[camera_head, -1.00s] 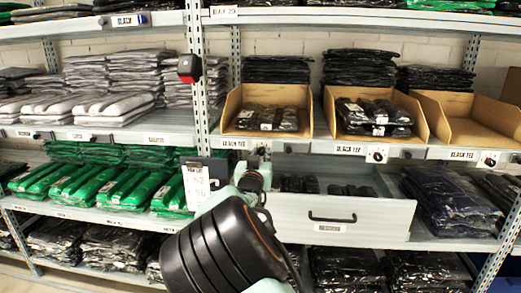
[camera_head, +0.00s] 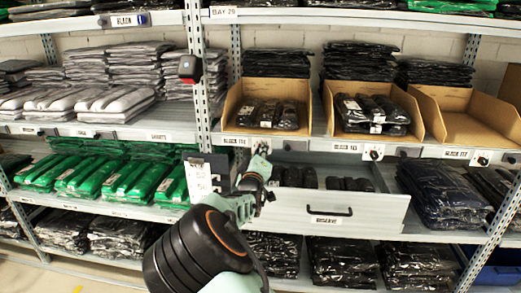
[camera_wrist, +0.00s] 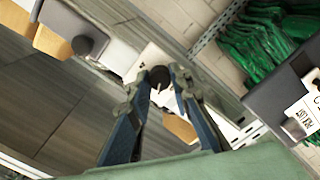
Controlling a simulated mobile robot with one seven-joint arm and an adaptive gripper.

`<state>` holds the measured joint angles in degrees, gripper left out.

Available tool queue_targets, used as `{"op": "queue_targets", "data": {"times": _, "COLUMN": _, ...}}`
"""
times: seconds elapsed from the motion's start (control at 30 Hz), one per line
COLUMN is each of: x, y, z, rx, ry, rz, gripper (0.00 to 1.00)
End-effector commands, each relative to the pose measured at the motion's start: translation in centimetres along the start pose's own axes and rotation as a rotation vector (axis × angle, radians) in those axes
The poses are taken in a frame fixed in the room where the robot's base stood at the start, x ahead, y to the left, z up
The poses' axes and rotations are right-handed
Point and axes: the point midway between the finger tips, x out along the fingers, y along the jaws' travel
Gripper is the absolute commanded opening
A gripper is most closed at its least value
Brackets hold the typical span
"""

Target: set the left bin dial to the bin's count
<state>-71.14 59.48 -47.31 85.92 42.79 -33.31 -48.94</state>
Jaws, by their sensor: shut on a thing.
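The left bin (camera_head: 231,106) is an open cardboard bin with a few dark packed items (camera_head: 268,113) in it. Its dial sits on the shelf edge below it, mostly hidden by my gripper (camera_head: 262,158) in the head view. In the wrist view the dial (camera_wrist: 160,76) is a round dark knob with a light pointer mark on a white plate. My gripper's fingers (camera_wrist: 160,80) are closed around this knob, one on each side. The number it points to is too small to read.
A middle bin (camera_head: 416,118) and an empty right bin (camera_head: 425,105) have their own dials (camera_head: 374,152) (camera_head: 482,157). An open grey drawer (camera_head: 370,213) juts out below. A dark sign holder with a white card (camera_head: 198,178) stands left of my gripper.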

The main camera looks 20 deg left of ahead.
Motion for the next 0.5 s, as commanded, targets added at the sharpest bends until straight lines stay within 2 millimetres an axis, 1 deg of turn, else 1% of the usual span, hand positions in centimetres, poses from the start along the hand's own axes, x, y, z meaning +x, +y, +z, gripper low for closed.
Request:
{"op": "queue_targets", "data": {"times": 0.2, "x": -0.02, "y": -0.02, "z": -0.01, "rx": -0.128, "ry": 0.000, "rz": -0.001, "gripper": 0.00}}
{"op": "queue_targets", "data": {"times": 0.5, "x": -0.02, "y": -0.04, "z": 0.00, "rx": -0.213, "ry": 0.000, "rz": -0.001, "gripper": 0.00}}
